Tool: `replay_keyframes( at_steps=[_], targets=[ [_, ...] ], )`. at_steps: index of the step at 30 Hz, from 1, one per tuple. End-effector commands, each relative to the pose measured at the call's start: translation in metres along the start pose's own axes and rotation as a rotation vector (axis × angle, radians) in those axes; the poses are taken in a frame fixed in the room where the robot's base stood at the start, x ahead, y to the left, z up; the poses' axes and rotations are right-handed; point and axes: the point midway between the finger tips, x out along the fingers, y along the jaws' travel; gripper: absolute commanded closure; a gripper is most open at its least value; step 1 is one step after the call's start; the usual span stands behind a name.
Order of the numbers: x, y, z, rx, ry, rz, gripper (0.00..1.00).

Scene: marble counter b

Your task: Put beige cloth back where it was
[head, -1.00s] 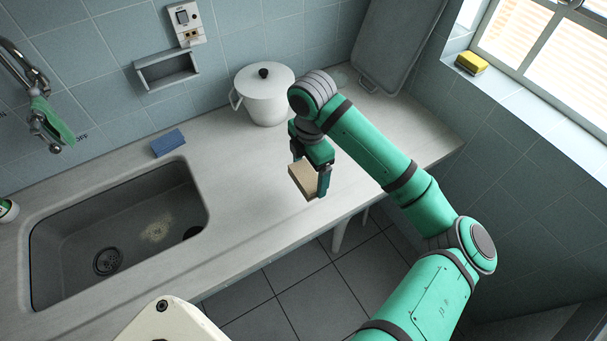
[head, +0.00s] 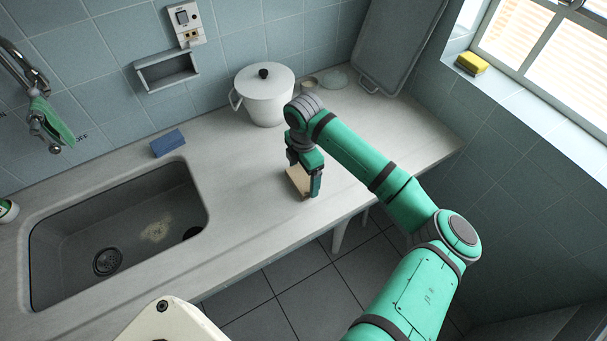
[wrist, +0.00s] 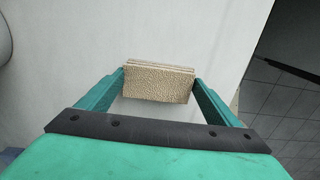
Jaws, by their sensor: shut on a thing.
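The beige cloth (head: 298,180) is a small block-like folded piece with a pale, textured surface. My gripper (head: 305,180) is shut on it, over the front part of the counter to the right of the sink. In the wrist view the cloth (wrist: 158,84) sits between the two green fingers of my gripper (wrist: 158,88), one at each short end. Its layered edge shows at the top. In the head view my gripper hides part of the cloth. I cannot tell whether the cloth touches the counter.
The pale counter (head: 235,200) has free room around the cloth. A white lidded pot (head: 264,97) stands behind. The sink (head: 110,235) and a blue sponge (head: 167,143) are to the left. A grey tray (head: 400,45) leans at the back right. The counter's front edge is close.

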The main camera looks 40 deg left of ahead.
Motion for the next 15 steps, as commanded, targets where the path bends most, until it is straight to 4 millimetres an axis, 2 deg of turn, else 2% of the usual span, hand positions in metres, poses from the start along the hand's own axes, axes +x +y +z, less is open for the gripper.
replay_keyframes(
  at_steps=[6, 7, 9, 15],
  targets=[
    [0.0027, -0.0001, -0.0004, 0.000, 0.001, 0.000, 0.36],
    [0.0030, -0.0001, -0.0005, 0.000, 0.001, 0.000, 0.12],
    [0.0026, -0.0001, -0.0003, 0.000, 0.001, 0.000, 0.00],
    [0.0023, 0.0000, -0.0003, 0.000, 0.001, 0.000, 0.00]
  ],
)
